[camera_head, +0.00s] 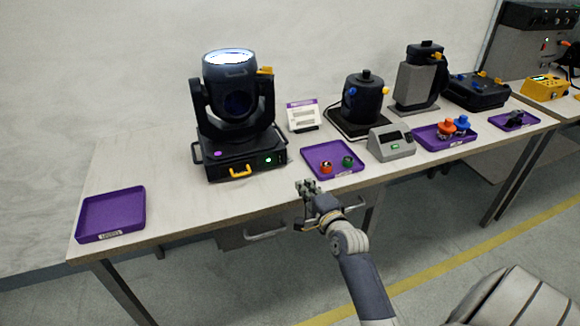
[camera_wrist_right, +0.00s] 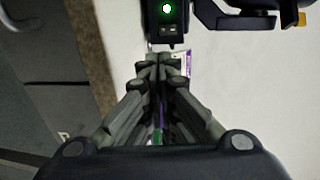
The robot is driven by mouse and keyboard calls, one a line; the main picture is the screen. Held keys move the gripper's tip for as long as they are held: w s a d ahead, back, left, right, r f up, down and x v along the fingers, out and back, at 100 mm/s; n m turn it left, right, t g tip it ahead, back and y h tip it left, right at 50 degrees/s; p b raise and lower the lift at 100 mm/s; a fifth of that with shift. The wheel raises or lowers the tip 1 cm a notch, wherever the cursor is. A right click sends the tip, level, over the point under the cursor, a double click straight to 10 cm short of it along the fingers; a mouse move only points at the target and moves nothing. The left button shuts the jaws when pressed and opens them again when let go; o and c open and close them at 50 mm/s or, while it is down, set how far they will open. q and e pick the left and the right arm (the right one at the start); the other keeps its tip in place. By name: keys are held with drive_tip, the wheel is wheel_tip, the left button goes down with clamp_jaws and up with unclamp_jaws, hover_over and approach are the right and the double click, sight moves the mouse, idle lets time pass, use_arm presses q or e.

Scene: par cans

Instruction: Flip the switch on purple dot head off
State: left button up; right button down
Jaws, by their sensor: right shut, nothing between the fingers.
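The black moving head light (camera_head: 238,105) with a purple dot (camera_head: 218,154) on its base stands on the table, left of centre. Its lens is lit white at the top. A green light (camera_head: 268,160) glows on the base front, near a yellow handle (camera_head: 240,171). In the right wrist view the glowing green light (camera_wrist_right: 166,9) sits above a small dark switch panel (camera_wrist_right: 168,30). My right gripper (camera_head: 307,188) is shut and empty, in front of the table edge, right of the base. In the wrist view its fingertips (camera_wrist_right: 161,58) point at the panel, just short of it. My left gripper is not in view.
An empty purple tray (camera_head: 112,214) lies at the table's left end. Another purple tray (camera_head: 333,173) holds a red and a green part, close to my right gripper. A grey box (camera_head: 391,143) and other devices stand to the right.

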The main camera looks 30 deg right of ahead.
sight(286, 161)
drive_tip(key=x, duration=1.2)
drive_tip(key=shift+w+f+b, duration=0.1)
drive_tip(key=shift+w+b, duration=0.2)
drive_tip(key=shift+w+d+f, duration=0.1)
drive_tip(key=shift+w, duration=0.1)
drive_tip(key=v, duration=1.2)
